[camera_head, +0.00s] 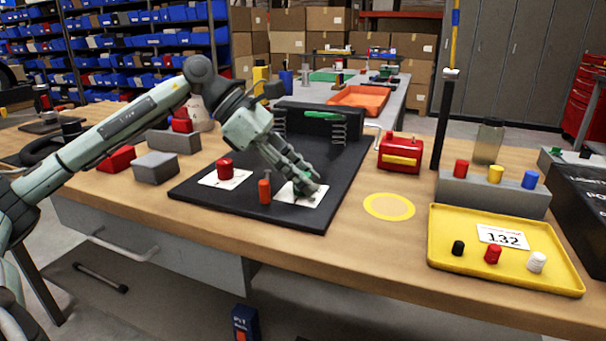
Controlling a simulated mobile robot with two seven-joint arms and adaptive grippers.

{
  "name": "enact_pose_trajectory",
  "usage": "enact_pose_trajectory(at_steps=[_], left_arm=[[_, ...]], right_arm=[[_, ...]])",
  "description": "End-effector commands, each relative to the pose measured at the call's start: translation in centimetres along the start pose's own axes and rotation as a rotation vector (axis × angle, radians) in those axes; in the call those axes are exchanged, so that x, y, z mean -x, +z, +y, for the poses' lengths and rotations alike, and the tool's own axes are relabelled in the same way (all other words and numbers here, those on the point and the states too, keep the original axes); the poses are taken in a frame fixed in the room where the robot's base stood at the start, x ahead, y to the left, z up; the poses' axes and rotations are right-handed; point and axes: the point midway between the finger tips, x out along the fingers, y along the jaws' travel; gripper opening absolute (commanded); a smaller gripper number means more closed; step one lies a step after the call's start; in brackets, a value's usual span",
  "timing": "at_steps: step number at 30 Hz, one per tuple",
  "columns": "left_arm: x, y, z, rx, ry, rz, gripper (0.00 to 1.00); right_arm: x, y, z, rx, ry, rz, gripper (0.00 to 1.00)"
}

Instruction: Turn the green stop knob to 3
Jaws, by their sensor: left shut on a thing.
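My left gripper (306,190) reaches down from the left over the white dial card (287,197) on the black board (250,206). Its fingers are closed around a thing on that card. The green stop knob is mostly hidden by the fingers, so its setting cannot be read. A red knob (225,169) stands on a second white card (238,181) to the left. An orange-red upright piece (265,190) stands on the board between the two cards. My right gripper is out of view.
A yellow tray (447,262) with small knobs lies at the right. Behind it a grey block (492,194) bears coloured pegs. A red box (399,153) stands right of the board. A yellow ring (389,207) marks clear tabletop. Grey and red blocks (155,168) lie left.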

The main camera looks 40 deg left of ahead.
Motion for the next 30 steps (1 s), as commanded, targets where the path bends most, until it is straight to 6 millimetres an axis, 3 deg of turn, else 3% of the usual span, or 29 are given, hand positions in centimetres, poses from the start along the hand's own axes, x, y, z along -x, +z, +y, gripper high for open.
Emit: enact_pose_trajectory(at_steps=[1, 2, 6, 18, 30], left_arm=[[0.0, 0.0, 0.0, 0.000, 0.000, 0.001, 0.00], [0.0, 0.0, 0.0, 0.000, 0.000, 0.001, 0.30], [0.0, 0.0, 0.0, 0.000, 0.000, 0.001, 0.47], [0.7, -0.1, 0.1, 0.002, 0.003, 0.003, 0.48], [8.4, -0.1, 0.1, 0.004, 0.002, 0.004, 0.48]], right_arm=[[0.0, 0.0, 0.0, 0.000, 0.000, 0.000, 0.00], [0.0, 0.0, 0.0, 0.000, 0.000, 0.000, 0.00], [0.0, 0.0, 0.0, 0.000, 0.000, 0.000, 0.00], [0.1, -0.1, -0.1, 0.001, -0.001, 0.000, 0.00], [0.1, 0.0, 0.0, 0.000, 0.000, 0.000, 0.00]])
